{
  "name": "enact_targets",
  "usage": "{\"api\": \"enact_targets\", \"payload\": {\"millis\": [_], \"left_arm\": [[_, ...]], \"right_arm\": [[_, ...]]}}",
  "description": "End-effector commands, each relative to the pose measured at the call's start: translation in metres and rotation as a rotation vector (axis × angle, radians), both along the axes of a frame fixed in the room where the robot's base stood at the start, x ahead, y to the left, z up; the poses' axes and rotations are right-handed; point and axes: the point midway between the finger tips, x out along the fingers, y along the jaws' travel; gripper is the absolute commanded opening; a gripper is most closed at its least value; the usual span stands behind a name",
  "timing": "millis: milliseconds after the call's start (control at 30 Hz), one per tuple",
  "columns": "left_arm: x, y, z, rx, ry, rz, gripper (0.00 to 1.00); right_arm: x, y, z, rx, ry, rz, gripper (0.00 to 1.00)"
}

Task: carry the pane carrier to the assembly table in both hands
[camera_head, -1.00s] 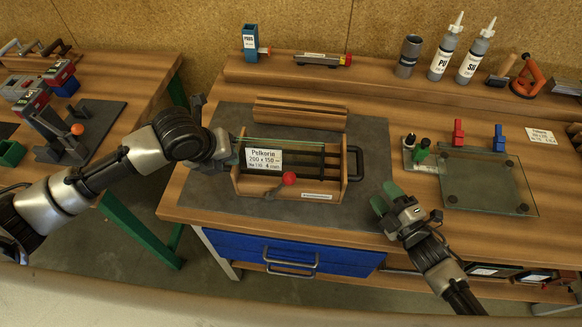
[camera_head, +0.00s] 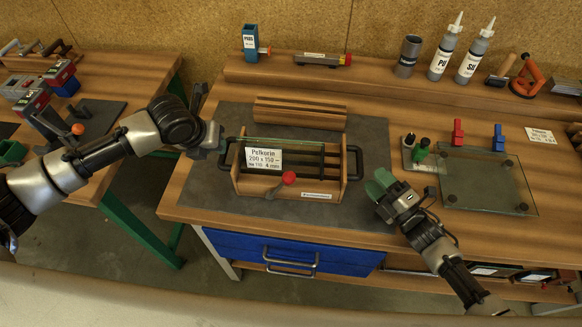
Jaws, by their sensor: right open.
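The pane carrier (camera_head: 312,189), a wooden box with black end handles, rods and a red knob, stands upright on the grey mat of the workbench. A white label reading Pelkorin 200 x 150 is on its pane. My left gripper (camera_head: 221,144) is at the carrier's left handle (camera_head: 223,157); its fingers are mostly hidden, so I cannot tell whether it touches the handle. My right gripper (camera_head: 378,184) is open and empty, with green finger pads, just right of the carrier's right handle (camera_head: 358,163) and apart from it. Which table is the assembly table is not marked.
A second table (camera_head: 135,66) with green legs and red and blue devices stands at left, across a floor gap. Right of the carrier are a glass plate (camera_head: 485,183) and red and blue clamps. Bottles (camera_head: 445,55) stand behind. A grooved wooden block (camera_head: 300,112) lies behind the carrier.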

Motion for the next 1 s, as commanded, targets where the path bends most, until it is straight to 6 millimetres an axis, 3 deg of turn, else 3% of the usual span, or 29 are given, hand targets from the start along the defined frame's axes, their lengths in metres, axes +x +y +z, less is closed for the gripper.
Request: {"api": "enact_targets", "payload": {"millis": [100, 333, 800, 1000], "left_arm": [[0.008, -0.005, -0.022, 0.000, 0.003, 0.000, 0.30], [0.021, -0.010, -0.051, 0.000, 0.002, 0.001, 0.30], [0.025, -0.011, -0.060, 0.000, 0.000, -0.001, 0.30], [0.025, -0.011, -0.060, 0.001, 0.000, 0.000, 0.00]], "right_arm": [[0.018, 0.016, 0.004, 0.002, -0.002, 0.001, 0.49], [0.042, 0.037, 0.007, 0.001, -0.001, 0.001, 0.49], [0.049, 0.044, 0.008, -0.001, 0.001, 0.000, 0.49], [0.049, 0.043, 0.008, -0.001, 0.001, 0.000, 0.18]]}}
